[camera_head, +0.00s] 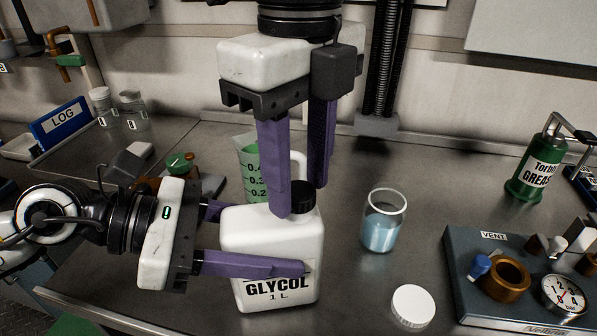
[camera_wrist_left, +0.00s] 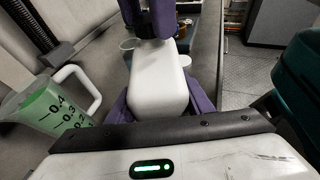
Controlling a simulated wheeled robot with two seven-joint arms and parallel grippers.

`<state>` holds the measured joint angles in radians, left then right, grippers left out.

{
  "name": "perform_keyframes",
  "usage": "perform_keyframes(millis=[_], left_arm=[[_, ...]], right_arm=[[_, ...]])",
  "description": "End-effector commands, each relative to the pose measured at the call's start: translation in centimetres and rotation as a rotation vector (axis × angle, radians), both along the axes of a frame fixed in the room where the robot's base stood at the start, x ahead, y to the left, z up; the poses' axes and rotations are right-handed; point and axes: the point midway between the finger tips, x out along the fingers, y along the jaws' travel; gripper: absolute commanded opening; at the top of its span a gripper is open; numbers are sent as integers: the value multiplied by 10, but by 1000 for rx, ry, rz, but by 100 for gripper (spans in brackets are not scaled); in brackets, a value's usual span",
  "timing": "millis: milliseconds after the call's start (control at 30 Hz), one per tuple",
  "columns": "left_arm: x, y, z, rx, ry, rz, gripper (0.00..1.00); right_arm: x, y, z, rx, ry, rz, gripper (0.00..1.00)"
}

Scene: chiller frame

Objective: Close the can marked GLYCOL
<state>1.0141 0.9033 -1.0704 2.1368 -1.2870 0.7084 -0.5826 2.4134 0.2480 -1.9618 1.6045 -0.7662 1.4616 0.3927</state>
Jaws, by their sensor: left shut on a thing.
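The white GLYCOL can (camera_head: 252,226) stands upright on the metal bench. It also shows in the left wrist view (camera_wrist_left: 160,88). A black cap (camera_head: 304,198) is at the top of the can; whether it is fully seated is hidden. My left gripper (camera_head: 262,240) comes in from the left and is shut on the can's body, one purple finger across the front, the other behind. My right gripper (camera_head: 300,200) points down from above, its fingers on either side of the black cap. I cannot tell whether they press on it.
A beaker (camera_head: 381,226) of blue liquid and a white round lid (camera_head: 413,307) stand to the right. A green-filled jug (camera_head: 246,165) is close behind the can. A VENT panel with a gauge (camera_head: 520,262) and a green grease can (camera_head: 535,165) are farther right.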

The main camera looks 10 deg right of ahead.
Motion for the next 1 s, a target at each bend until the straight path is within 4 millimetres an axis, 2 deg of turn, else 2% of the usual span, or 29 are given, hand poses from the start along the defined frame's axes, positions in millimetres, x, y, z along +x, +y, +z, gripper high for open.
perform_keyframes(millis=[333, 467, 567, 800, 1000], left_arm=[[-1, 0, -1, 2, 3, -1, 0], [0, 0, -1, 2, 4, -1, 0], [0, 0, -1, 2, 3, 0, 0], [0, 0, -1, 2, 3, 0, 0], [0, 0, -1, 2, 3, 0, 0]], right_arm=[[-1, 1, 0, 1, 2, 3, 50], [-1, 1, 9, 1, 1, 4, 50], [-1, 1, 25, 4, 1, 3, 50], [-1, 2, 77, 4, 0, 3, 50], [-1, 2, 108, 2, 1, 2, 50]])
